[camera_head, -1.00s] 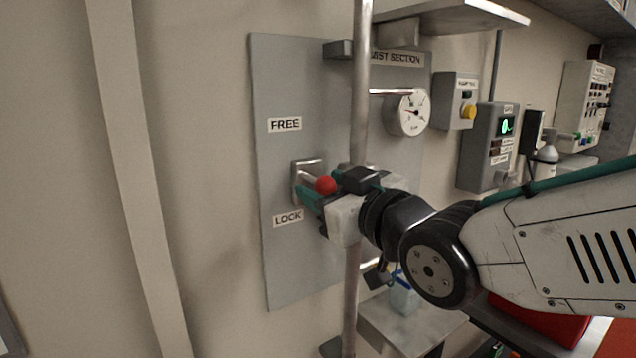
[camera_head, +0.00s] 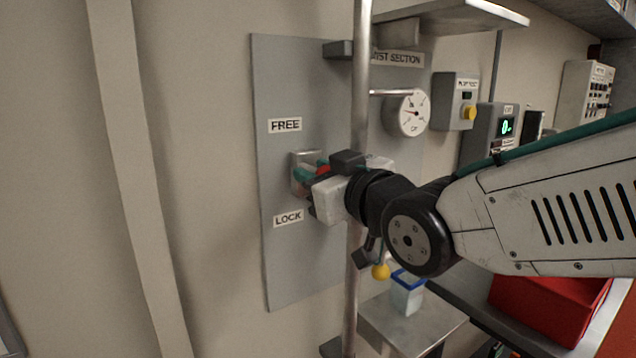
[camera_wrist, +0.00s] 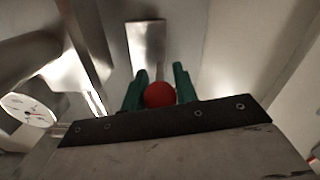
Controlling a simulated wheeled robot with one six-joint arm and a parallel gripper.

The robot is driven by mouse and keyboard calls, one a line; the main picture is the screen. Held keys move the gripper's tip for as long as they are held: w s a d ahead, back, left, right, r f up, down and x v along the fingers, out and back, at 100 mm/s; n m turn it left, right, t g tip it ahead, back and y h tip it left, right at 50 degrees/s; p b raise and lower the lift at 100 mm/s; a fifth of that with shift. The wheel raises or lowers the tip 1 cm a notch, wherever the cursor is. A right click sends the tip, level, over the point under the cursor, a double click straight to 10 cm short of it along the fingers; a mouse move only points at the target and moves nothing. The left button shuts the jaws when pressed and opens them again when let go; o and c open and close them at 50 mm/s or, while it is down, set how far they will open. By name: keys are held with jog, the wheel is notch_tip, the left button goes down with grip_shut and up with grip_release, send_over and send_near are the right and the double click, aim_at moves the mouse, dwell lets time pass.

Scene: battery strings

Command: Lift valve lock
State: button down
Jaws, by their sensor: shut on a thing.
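The valve lock is a small lever with a red ball knob (camera_wrist: 160,94) on a metal plate (camera_wrist: 146,48). The plate's top edge also shows in the head view (camera_head: 305,155), on a grey wall panel between the FREE label (camera_head: 285,125) above and the LOCK label (camera_head: 288,218) below. My gripper (camera_head: 305,180) is at the lever, its green fingers around the red knob. In the wrist view my gripper (camera_wrist: 158,86) has one finger on each side of the knob. The lever's shaft is mostly hidden behind my gripper.
A vertical metal pipe (camera_head: 361,90) stands close beside my wrist. A round gauge (camera_head: 411,114) is at upper right of the panel. A yellow knob (camera_head: 380,272) and a small shelf (camera_head: 425,325) with a blue-rimmed cup (camera_head: 405,298) are below. Free room lies left.

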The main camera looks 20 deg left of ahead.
notch_tip(320, 180, up, 2)
jog(key=c, duration=1.1)
grip_release()
jog(key=shift+d, duration=0.1)
jog(key=v, duration=0.7)
jog(key=shift+s+d, duration=0.2)
jog(key=shift+d, duration=0.05)
